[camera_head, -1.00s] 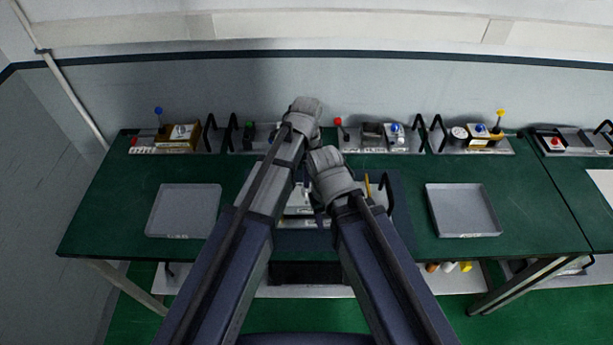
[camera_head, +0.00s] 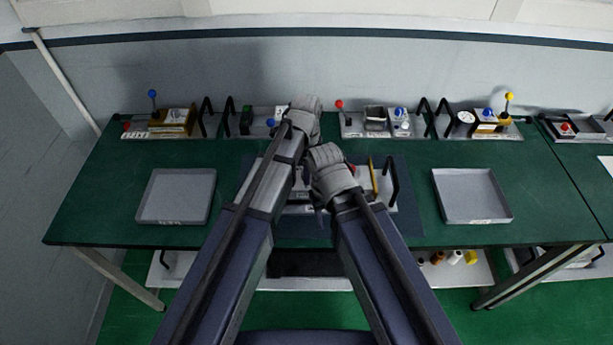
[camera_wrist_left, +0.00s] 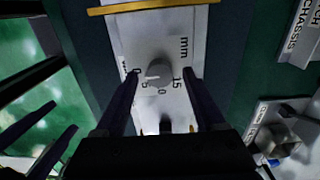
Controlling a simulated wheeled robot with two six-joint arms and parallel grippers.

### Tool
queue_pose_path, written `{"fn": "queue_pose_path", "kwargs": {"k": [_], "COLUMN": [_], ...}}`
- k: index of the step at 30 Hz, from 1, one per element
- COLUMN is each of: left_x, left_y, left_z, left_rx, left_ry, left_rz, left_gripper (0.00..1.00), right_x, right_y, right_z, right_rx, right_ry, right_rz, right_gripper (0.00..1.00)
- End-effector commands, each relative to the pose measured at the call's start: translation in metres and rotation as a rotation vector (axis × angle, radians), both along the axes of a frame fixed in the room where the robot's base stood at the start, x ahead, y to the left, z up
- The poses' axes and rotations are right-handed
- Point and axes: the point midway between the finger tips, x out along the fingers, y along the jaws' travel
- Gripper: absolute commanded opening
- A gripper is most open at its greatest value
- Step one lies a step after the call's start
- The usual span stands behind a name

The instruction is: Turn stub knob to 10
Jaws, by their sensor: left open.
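The stub knob (camera_wrist_left: 159,72) is a short grey round knob on a white dial plate (camera_wrist_left: 150,28) in the left wrist view. A pale line on it points left, toward the low numbers. The readable marks are 0, 5, 15 and "mm"; the 10 is partly hidden. My left gripper (camera_wrist_left: 162,76) is open, with one dark finger on each side of the knob and gaps visible. Two separated dark prongs at lower left look like my right gripper (camera_wrist_left: 66,128), open and empty. In the head view my arms hide the knob and both fingertips.
A yellow strip (camera_head: 374,176) and black handle (camera_head: 392,182) stand right of my arms. Grey trays flank the middle, one left (camera_head: 177,196) and one right (camera_head: 472,196). Several small devices line the bench's back edge.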

Motion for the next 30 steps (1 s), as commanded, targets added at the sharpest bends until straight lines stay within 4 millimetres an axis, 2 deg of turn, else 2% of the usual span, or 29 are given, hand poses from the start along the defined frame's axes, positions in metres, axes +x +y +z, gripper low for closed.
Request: {"fn": "queue_pose_path", "kwargs": {"k": [2, 11, 30], "left_x": [0.0, 0.0, -0.0001], "left_y": [0.0, 0.0, 0.0], "left_z": [-0.0076, -0.0068, -0.0069], "left_rx": [0.0, 0.0, 0.0], "left_ry": [0.0, 0.0, 0.0], "left_rz": [0.0, 0.0, 0.0], "left_gripper": [0.71, 0.71, 0.0], "right_x": [-0.0001, 0.0, 0.0], "right_y": [0.0001, 0.0001, 0.0], "right_z": [-0.0076, -0.0067, -0.0068], "right_rx": [0.0, 0.0, 0.0], "right_ry": [0.0, 0.0, 0.0], "right_rz": [0.0, -0.001, -0.001], "right_gripper": [0.52, 0.52, 0.52]}}
